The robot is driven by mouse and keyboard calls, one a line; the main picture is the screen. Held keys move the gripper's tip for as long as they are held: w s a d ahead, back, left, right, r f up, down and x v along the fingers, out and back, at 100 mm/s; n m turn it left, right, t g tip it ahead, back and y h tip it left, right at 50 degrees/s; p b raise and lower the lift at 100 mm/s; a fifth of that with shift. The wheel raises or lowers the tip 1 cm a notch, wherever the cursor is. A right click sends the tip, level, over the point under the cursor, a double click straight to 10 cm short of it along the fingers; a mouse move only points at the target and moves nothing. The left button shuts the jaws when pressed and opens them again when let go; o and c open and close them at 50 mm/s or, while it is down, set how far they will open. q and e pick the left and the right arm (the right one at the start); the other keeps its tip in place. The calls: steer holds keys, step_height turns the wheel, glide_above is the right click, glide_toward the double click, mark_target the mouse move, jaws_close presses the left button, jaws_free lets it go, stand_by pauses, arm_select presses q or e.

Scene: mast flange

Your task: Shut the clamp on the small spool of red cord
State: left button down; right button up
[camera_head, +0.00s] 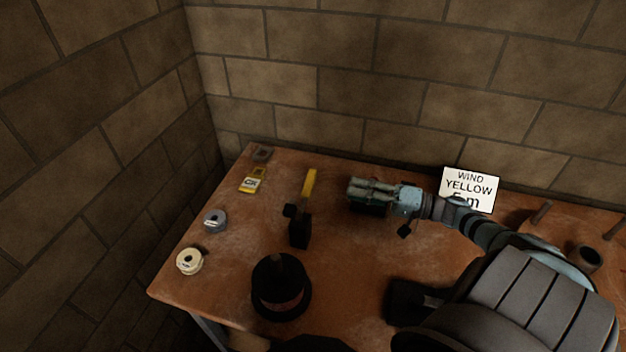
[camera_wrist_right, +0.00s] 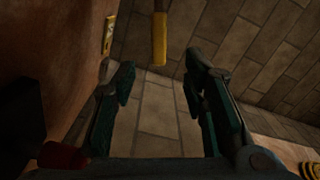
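The clamp (camera_head: 300,232) stands on the table as a black block with a yellow handle (camera_head: 309,184) rising from it. My right gripper (camera_head: 352,192) is to the right of the handle, apart from it. In the right wrist view its fingers (camera_wrist_right: 158,72) are spread with nothing between them, and the yellow handle (camera_wrist_right: 159,40) shows beyond the fingertips. I cannot make out a spool of red cord for certain; a dark red patch (camera_wrist_right: 62,157) shows at lower left in the wrist view. My left gripper is not in view.
A cream spool (camera_head: 189,262) and a grey-blue spool (camera_head: 215,220) lie near the table's left edge. A black round stand (camera_head: 280,290) is at the front. A yellow tape measure (camera_head: 250,184) lies behind. A sign (camera_head: 470,188) reading "WIND YELLOW" stands against the wall.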

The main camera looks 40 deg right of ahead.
mark_target(310, 182)
steer(key=b+x, duration=0.2)
steer(key=x, duration=1)
steer(key=shift+w+f, duration=0.15)
steer(key=shift+w, duration=0.15)
jaws_close()
